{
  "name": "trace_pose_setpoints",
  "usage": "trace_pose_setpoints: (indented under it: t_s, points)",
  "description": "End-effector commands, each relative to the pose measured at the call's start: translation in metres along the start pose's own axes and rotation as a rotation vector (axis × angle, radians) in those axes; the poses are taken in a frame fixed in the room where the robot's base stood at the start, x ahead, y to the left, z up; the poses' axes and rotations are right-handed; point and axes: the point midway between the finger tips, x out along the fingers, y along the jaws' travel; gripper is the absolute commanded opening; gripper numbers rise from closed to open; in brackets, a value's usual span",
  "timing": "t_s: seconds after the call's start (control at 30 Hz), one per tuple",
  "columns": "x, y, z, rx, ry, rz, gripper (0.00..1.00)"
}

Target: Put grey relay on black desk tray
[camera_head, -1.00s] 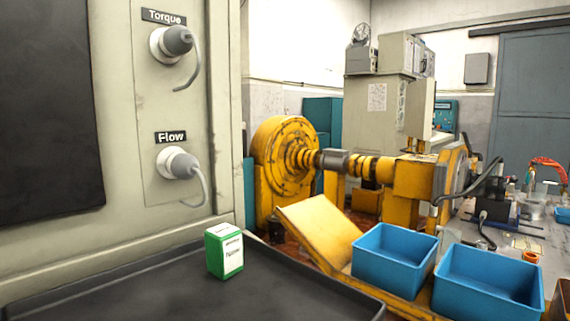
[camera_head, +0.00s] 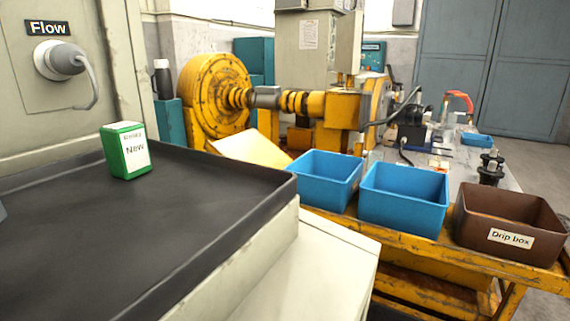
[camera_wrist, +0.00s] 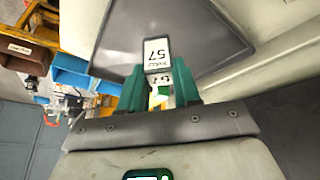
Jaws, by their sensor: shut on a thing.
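The black desk tray (camera_head: 200,205) fills the lower left of the head view, with a raised rim. It also shows behind my gripper in the wrist view (camera_wrist: 210,50). The grey relay (camera_wrist: 157,52), with a white label reading 57, is between the green fingers of my gripper (camera_wrist: 160,70), which is shut on it. The relay appears in front of the tray in the wrist view; its height above it is hard to tell. My gripper and the relay are not clearly visible in the head view.
Two blue bins (camera_head: 404,200) and a brown drip box (camera_head: 508,222) stand to the right on a yellow bench. The tray's middle is clear.

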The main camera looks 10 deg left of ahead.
Motion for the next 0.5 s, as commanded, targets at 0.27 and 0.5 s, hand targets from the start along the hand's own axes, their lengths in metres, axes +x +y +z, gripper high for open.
trace_pose_setpoints:
  t_s: [0.27, 0.5]
  points:
    - [0.030, -0.004, 0.005, -0.001, 0.000, 0.000, 0.00]
    - [0.040, -0.005, 0.010, -0.001, 0.001, 0.001, 0.00]
